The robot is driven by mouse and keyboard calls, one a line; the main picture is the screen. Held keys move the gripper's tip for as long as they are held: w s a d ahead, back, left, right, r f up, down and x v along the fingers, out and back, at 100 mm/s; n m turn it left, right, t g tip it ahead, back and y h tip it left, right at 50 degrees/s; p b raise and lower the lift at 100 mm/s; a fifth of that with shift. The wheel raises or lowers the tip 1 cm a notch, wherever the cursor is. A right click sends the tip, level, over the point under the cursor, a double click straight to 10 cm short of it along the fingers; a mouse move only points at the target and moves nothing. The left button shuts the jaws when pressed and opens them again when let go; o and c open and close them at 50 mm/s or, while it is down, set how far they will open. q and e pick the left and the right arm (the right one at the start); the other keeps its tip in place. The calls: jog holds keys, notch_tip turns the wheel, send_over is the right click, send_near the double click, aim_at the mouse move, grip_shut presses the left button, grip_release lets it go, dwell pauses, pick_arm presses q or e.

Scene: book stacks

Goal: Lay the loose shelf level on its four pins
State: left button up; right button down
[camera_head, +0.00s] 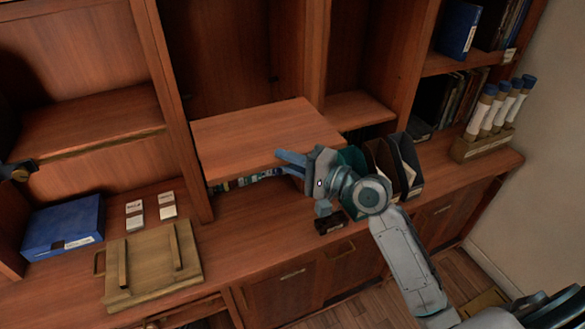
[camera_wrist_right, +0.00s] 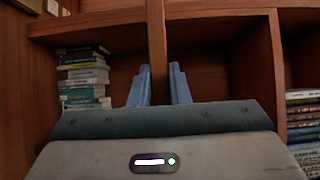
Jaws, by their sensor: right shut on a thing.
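The loose shelf (camera_head: 255,137) is a reddish-brown board at the middle bay of the bookcase, its front edge jutting out. My right gripper (camera_head: 287,164) is shut on its front edge, right of the middle. In the right wrist view the shelf (camera_wrist_right: 156,45) shows edge-on as a narrow strip between the blue fingers of the right gripper (camera_wrist_right: 158,88). The four pins cannot be made out, and I cannot tell whether the board rests on any.
Books (camera_head: 245,180) stand below the shelf. Uprights (camera_head: 178,110) flank the bay. File holders (camera_head: 395,165) stand right of my gripper. A wooden board with bars (camera_head: 150,265), a blue box (camera_head: 65,228) and white cartons (camera_head: 167,205) are on the left counter. White tubes (camera_head: 495,108) stand far right.

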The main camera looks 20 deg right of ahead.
aim_at(260, 117)
jog(key=shift+w+a+r+b, duration=0.1)
jog(key=shift+w+b, duration=0.15)
jog(key=shift+w, duration=1.55)
jog(key=shift+w+a+b, duration=0.1)
jog(key=shift+w+b, duration=0.1)
jog(key=shift+w, duration=1.6)
jog(key=shift+w+b, duration=0.55)
jog(key=shift+w, duration=2.1)
jog(key=shift+w+a+b, duration=0.15)
jog(key=shift+w+b, duration=0.75)
jog(key=shift+w, duration=1.8)
jog(key=w+b, duration=0.3)
jog(key=w, duration=0.4)
jog(key=shift+w+b, duration=0.35)
jog(key=shift+w, duration=0.05)
jog(key=shift+s+a, duration=0.1)
jog(key=shift+f+b, duration=0.3)
jog(key=shift+f, duration=0.35)
